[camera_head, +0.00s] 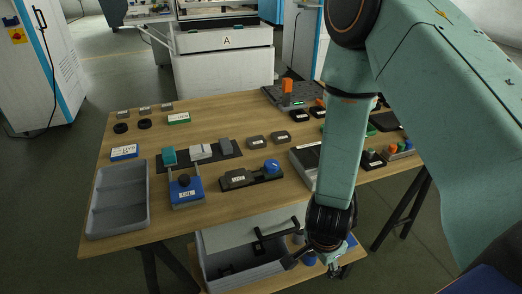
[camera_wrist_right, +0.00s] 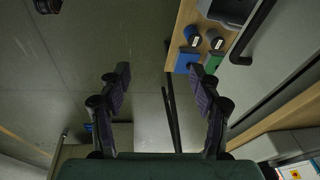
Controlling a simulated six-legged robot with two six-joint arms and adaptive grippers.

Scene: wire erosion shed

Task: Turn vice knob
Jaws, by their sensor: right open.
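A dark vice (camera_head: 237,180) with a small white label lies on the wooden table, near its front edge. A round blue knob (camera_head: 272,165) sits at its right end. My right gripper (camera_head: 312,262) is open, low in front of the table and below its top, to the lower right of the vice. In the right wrist view its two fingers (camera_wrist_right: 158,80) are spread with nothing held between them; floor and a dark bar show behind. The vice and knob cannot be made out in that view. My left gripper is not in view.
A grey tray (camera_head: 119,192) and a blue block with a dark knob (camera_head: 186,187) stand left of the vice. Blue and green pieces lie on a wooden board (camera_wrist_right: 187,20) in the wrist view.

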